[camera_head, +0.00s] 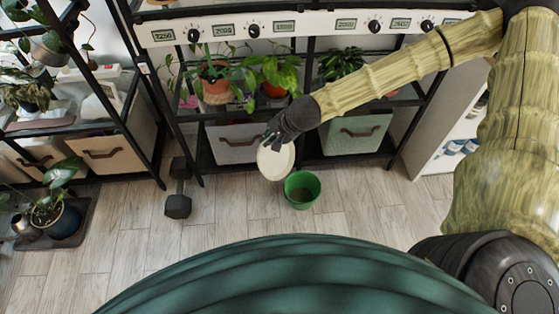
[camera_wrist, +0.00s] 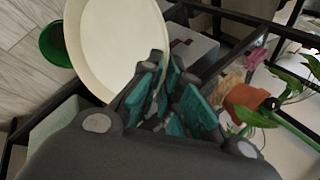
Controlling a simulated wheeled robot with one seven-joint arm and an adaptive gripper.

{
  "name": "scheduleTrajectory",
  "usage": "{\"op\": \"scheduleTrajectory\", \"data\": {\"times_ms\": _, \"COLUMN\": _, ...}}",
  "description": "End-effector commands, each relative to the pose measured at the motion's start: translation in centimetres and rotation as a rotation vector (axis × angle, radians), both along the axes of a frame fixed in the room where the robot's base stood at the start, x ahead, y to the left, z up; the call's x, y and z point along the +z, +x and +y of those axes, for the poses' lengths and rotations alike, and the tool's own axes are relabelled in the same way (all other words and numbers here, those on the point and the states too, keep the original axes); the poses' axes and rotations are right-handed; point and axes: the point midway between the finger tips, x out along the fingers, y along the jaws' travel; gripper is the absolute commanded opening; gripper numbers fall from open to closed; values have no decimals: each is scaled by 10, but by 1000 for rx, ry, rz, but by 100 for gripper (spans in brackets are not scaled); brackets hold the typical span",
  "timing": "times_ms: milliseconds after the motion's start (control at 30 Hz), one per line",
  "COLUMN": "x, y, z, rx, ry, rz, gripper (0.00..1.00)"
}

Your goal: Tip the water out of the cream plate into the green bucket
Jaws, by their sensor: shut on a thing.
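The cream plate (camera_head: 275,164) hangs tilted from my gripper (camera_head: 270,138), a little left of the green bucket (camera_head: 302,201) in the head view. My gripper is shut on the plate's rim. In the wrist view the plate (camera_wrist: 112,42) fills the upper middle, its rim between the teal finger pads of my gripper (camera_wrist: 166,88). No water can be made out on its visible face. The bucket stands upright on the floor, with something brownish inside. In the wrist view only part of the bucket (camera_wrist: 55,45) shows, beside and partly behind the plate.
A black shelf rack with potted plants (camera_head: 217,88) and storage bins (camera_head: 235,143) stands behind the plate. A dumbbell (camera_head: 179,190) stands on the floor to the left. A potted plant on a dark mat (camera_head: 85,215) is further left. Wooden floor (camera_head: 240,205) around the bucket is clear.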

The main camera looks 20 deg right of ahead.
Motion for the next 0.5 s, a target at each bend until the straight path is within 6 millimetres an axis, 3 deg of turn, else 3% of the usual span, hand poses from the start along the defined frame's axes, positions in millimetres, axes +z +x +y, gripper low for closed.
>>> {"op": "scheduleTrajectory", "data": {"times_ms": 100, "x": -23, "y": 1, "z": -4, "rx": 106, "ry": -12, "rz": 22, "gripper": 0}}
{"op": "scheduleTrajectory", "data": {"times_ms": 500, "x": -85, "y": 4, "z": -12, "rx": 432, "ry": -66, "rz": 72, "gripper": 0}}
